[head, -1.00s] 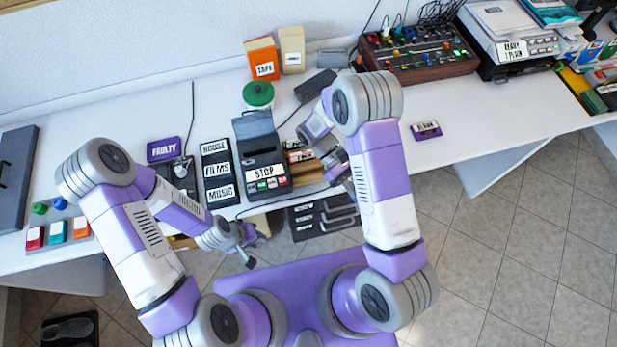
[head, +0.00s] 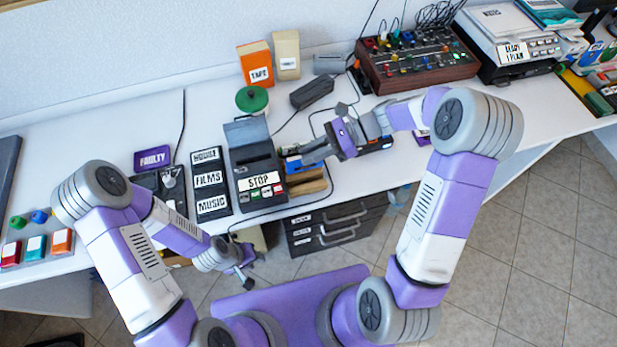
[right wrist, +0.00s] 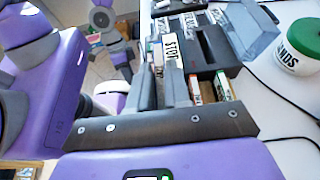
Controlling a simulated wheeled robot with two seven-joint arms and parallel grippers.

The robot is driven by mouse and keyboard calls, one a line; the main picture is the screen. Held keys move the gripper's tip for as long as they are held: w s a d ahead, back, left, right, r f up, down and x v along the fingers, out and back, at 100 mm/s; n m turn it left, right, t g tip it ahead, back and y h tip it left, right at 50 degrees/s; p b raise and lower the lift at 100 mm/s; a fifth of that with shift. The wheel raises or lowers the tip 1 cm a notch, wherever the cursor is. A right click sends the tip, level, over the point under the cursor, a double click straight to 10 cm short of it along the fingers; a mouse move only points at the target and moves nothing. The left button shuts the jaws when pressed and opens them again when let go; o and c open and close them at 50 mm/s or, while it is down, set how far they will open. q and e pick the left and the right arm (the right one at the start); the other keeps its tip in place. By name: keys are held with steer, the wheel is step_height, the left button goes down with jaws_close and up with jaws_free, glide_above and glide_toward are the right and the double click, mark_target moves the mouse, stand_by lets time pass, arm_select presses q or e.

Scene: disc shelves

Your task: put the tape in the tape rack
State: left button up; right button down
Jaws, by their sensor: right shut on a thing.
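My right gripper (head: 304,158) is low over the desk, just right of the black STOP machine (head: 258,178). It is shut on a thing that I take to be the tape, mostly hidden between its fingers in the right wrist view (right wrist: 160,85). A wooden rack (head: 308,187) stands beside the machine, directly below the gripper, and is partly covered by it. Slim cases (right wrist: 196,90) stand upright beside the fingers in the right wrist view. I cannot tell whether the held thing touches the rack. My left gripper (head: 250,272) looks open and empty, in front of the desk.
A green-lidded jar (head: 251,99) and a black case (head: 312,92) stand behind the rack. An orange TAPE box (head: 257,64) is at the wall. A FILMS and MUSIC rack (head: 210,180) stands left of the machine. Drawers (head: 335,225) are under the desk edge.

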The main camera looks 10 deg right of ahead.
step_height(320, 180, down, 9)
steer(key=b, duration=0.2)
steer(key=shift+r+b, duration=0.2)
steer(key=shift+b, duration=0.2)
steer(key=shift+f, duration=0.15)
steer(key=c, duration=1.1)
jaws_free()
steer(key=shift+d+r, duration=0.25)
steer(key=shift+r, duration=0.05)
steer(key=p+v, duration=0.3)
steer(key=v, duration=0.8)
steer(key=shift+d, duration=0.25)
